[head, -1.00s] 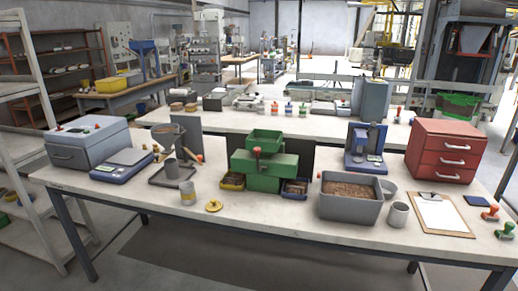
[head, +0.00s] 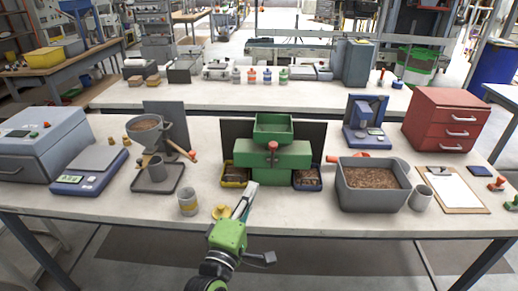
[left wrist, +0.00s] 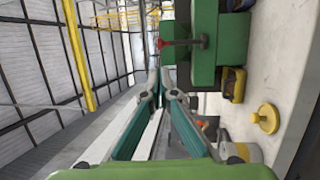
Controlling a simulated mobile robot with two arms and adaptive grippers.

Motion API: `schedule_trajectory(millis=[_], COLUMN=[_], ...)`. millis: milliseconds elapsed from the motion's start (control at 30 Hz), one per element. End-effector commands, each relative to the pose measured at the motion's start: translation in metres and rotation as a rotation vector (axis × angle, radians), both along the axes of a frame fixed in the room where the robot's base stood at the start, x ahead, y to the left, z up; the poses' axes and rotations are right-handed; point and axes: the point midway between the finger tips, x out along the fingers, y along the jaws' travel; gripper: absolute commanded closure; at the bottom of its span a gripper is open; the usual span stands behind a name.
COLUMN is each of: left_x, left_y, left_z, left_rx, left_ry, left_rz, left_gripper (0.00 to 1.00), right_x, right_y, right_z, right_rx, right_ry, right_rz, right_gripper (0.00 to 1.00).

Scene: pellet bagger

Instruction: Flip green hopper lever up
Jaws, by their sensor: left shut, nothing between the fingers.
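The green hopper (head: 273,127) sits on top of a green machine body (head: 280,160) in the middle of the near table. Its lever has a red knob (head: 272,146), which shows above its short shaft at the front. In the left wrist view, turned sideways, the red knob (left wrist: 160,43) and its shaft stand out against the green machine. My left gripper (head: 248,188) is shut and empty, in front of the machine and below the knob in the picture. Its fingertips (left wrist: 158,80) are apart from the lever. My right gripper is not in view.
A yellow bin (head: 235,177) and a blue bin (head: 308,180) flank the machine's base. A beaker (head: 187,202) and a yellow disc (head: 221,212) are near my left gripper. A grey pellet tub (head: 372,203) stands right. Table space before the machine is mostly clear.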

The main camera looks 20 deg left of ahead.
Motion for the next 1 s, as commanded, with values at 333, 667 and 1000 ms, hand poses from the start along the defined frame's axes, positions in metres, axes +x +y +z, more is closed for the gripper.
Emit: schedule_trajectory(millis=[333,667,1000], left_x=[0.058,0.119,0.136], left_y=[0.000,0.002,0.002], left_z=[0.012,0.019,0.019], left_rx=[0.003,0.003,0.003], left_ry=[-0.001,0.002,0.002], left_rz=[-0.001,0.000,0.000], left_gripper=[1.00,1.00,1.00], right_x=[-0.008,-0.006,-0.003], right_y=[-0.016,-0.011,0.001], right_z=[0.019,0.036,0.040], right_rx=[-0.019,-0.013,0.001], right_ry=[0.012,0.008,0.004], right_rz=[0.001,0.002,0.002], right_gripper=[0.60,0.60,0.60])
